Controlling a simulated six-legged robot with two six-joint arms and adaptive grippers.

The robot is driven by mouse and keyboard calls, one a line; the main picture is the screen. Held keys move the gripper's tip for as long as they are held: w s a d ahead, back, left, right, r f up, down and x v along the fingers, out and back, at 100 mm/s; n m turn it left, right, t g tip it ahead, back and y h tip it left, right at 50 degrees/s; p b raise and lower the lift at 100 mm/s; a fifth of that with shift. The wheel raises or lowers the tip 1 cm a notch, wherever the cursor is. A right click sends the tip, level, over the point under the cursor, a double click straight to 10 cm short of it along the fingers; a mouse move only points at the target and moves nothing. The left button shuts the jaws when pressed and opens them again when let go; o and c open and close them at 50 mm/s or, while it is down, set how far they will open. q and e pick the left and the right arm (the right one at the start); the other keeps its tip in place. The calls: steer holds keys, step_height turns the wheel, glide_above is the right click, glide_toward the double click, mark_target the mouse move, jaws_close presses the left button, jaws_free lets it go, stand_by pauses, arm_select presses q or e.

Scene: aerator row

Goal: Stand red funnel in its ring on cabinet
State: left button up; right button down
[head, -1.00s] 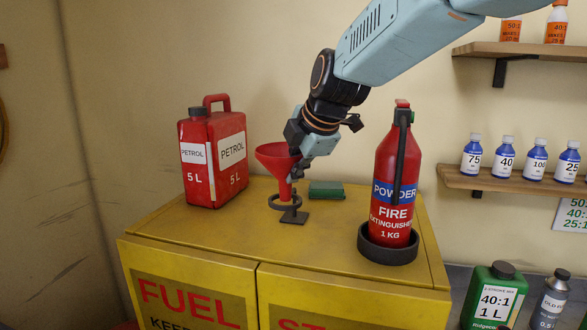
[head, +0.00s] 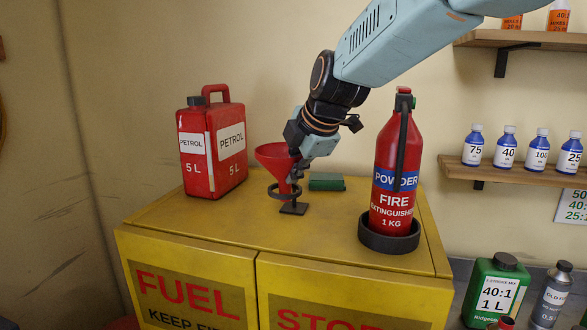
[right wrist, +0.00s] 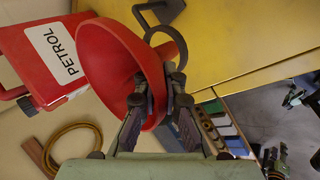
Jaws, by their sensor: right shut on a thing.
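My left gripper is not in view.
A red petrol can (head: 212,150) stands left on the cabinet. A green block (head: 327,181) lies behind the ring stand. A red fire extinguisher (head: 397,175) stands right in a dark round holder (head: 388,242). Shelves with bottles (head: 520,175) are on the right wall.

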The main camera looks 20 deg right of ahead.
steer(key=shift+w+f, duration=0.1)
steer(key=shift+f, duration=0.35)
steer(key=shift+s+f+b, duration=0.2)
steer(key=shift+f+b, duration=0.05)
steer(key=shift+b, duration=0.3)
steer(key=shift+f, duration=0.1)
steer(key=shift+w+f+b, duration=0.15)
steer(key=shift+f+b, duration=0.25)
steer(key=shift+f, duration=0.05)
steer(key=c, duration=1.4)
jaws_free()
steer(key=shift+r, duration=0.1)
